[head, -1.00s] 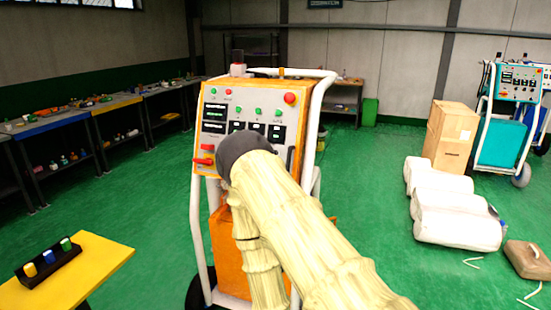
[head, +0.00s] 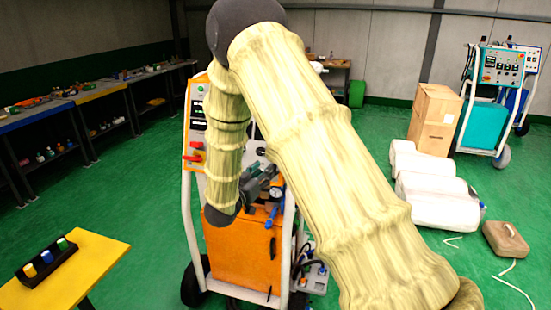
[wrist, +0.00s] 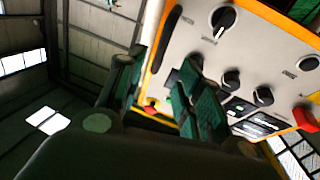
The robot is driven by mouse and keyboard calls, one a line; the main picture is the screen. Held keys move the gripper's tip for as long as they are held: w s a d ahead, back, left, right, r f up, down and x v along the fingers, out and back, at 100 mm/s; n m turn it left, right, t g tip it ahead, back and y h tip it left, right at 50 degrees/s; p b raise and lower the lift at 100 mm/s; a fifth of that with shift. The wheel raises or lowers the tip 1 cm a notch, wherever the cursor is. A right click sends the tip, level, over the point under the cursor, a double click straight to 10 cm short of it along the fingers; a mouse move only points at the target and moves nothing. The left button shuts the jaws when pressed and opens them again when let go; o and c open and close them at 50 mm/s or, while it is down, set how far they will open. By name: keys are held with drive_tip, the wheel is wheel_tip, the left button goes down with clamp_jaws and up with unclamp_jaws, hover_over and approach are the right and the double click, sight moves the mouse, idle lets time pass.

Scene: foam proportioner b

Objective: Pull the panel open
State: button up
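The panel (head: 195,115) is the white, orange-edged control face on the upper front of the wheeled machine; my arm hides most of it in the head view. In the wrist view the panel (wrist: 265,65) fills the upper right, with black knobs, displays and a red switch. A long black handle (wrist: 166,40) lies along its orange edge. My gripper (wrist: 160,72) has its dark green fingers apart near that edge, just below the handle in the picture. I see nothing held. No gap behind the panel is visible, but much is hidden.
An orange cabinet (head: 240,255) sits low on the machine, with a pressure gauge (head: 275,192) above it. A yellow table (head: 85,262) stands at left. White rolls (head: 440,200) and a cardboard box (head: 434,118) are at right.

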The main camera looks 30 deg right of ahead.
drive_tip(key=p+x, duration=0.3)
drive_tip(key=x, duration=0.6)
drive_tip(key=shift+w+d+f, duration=0.1)
drive_tip(key=shift+w+d, duration=0.1)
drive_tip(key=shift+d, duration=0.15)
clamp_jaws()
